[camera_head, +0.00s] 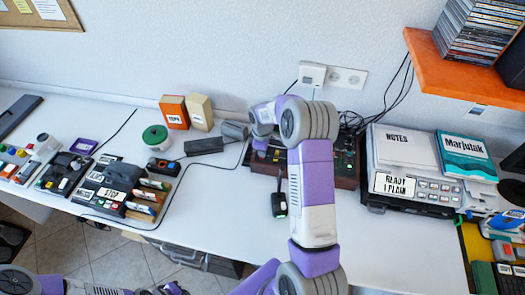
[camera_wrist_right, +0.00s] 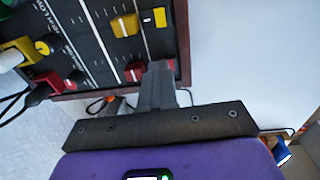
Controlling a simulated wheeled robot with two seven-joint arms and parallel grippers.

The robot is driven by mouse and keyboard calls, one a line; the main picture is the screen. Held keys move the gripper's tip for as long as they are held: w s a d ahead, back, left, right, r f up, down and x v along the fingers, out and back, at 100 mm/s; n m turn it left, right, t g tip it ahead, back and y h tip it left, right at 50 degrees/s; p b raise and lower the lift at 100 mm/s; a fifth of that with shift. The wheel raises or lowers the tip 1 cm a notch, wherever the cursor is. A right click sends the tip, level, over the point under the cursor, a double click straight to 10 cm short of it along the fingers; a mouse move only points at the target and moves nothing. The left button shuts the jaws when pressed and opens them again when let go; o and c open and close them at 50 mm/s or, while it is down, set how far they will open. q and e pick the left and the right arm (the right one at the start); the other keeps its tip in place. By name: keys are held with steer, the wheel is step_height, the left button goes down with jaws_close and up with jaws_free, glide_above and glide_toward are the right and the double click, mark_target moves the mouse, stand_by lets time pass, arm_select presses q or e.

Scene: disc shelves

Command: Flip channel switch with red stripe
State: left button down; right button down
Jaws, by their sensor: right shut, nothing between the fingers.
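The audio mixer (camera_head: 345,168), a dark panel with a reddish-brown frame, sits against the wall behind my right arm. In the right wrist view it fills the upper left (camera_wrist_right: 88,18). It carries a yellow slider knob (camera_wrist_right: 124,25), a red slider knob (camera_wrist_right: 134,71) and a small yellow-marked switch (camera_wrist_right: 160,17). The red-marked switch (camera_wrist_right: 169,64) shows only partly at my fingertips. My right gripper (camera_wrist_right: 158,66) is shut and empty, its tips right over or against that switch; contact cannot be told. In the head view my arm hides much of the mixer. My left gripper is out of view.
An orange shelf (camera_head: 450,75) with discs overhangs at the right. A stack of devices with a notes folder (camera_head: 405,148) stands right of the mixer. A power adapter (camera_head: 203,146), boxes and a green spool (camera_head: 155,135) lie left. Front table space is partly clear.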

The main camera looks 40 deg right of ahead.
mark_target(261, 159)
step_height(261, 159, up, 4)
steer(key=p, duration=0.2)
steer(key=shift+s+a+f+p, duration=0.15)
steer(key=shift+f+p, duration=0.05)
steer(key=shift+p, duration=0.2)
step_height(261, 159, up, 10)
steer(key=p, duration=0.1)
steer(key=shift+r, duration=0.2)
steer(key=shift+a, duration=0.1)
steer(key=shift+s+a+t+h+b, duration=0.3)
steer(key=shift+s+a+h+b, duration=0.1)
steer(key=shift+s+a+b, duration=0.15)
